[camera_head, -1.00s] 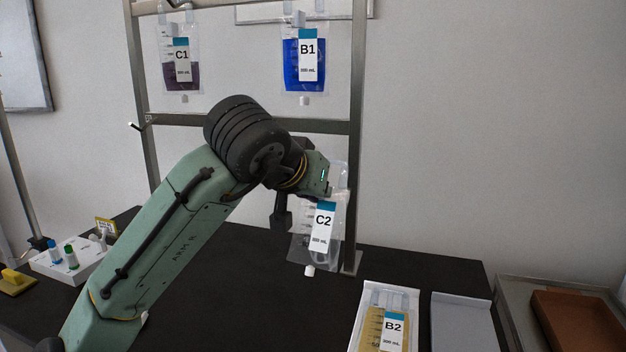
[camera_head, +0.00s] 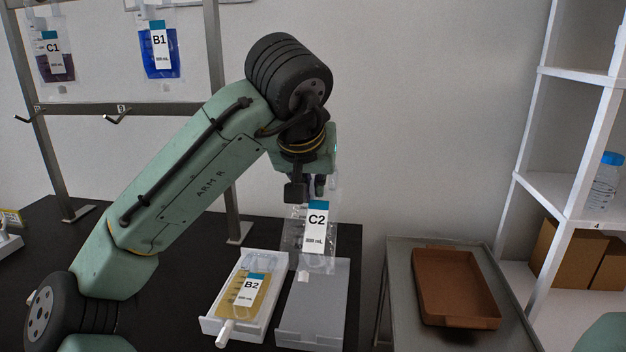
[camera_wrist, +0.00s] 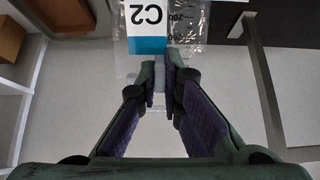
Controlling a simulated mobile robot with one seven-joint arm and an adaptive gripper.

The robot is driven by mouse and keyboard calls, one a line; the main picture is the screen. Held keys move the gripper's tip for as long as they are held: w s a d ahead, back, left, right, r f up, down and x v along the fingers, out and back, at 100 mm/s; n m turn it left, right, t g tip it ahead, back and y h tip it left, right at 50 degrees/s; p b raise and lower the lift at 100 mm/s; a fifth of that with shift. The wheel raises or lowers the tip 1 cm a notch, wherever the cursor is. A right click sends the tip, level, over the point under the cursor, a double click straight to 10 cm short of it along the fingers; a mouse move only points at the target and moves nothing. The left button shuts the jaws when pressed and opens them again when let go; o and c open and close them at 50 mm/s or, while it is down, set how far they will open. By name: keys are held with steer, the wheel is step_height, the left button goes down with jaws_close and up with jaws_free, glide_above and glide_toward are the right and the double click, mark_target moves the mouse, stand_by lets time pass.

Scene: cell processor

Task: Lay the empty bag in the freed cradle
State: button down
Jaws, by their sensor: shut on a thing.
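The clear empty bag C2 (camera_head: 316,235) hangs upright from my gripper (camera_head: 308,188), label facing the head camera. My gripper is shut on its top edge; in the wrist view the fingertips (camera_wrist: 165,62) meet at the bag's blue-edged C2 label (camera_wrist: 148,25). The bag's lower end is in front of or above the back end of the empty grey cradle (camera_head: 312,310); I cannot tell whether they touch. The left cradle (camera_head: 211,318) holds the yellow bag B2 (camera_head: 243,295).
Bags C1 (camera_head: 55,62) and B1 (camera_head: 160,55) hang on the metal rack (camera_head: 222,130) at left. A brown tray (camera_head: 455,318) lies on a grey side table (camera_head: 405,290) at right. A white shelf (camera_head: 560,150) stands at far right.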

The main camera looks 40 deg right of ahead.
steer(key=shift+s+d, duration=0.25)
steer(key=shift+s, duration=0.25)
steer(key=shift+f, duration=0.25)
step_height(320, 180, down, 9)
steer(key=b, duration=0.2)
steer(key=c, duration=1.7)
jaws_free()
steer(key=shift+o, duration=0.2)
steer(key=v, duration=1.2)
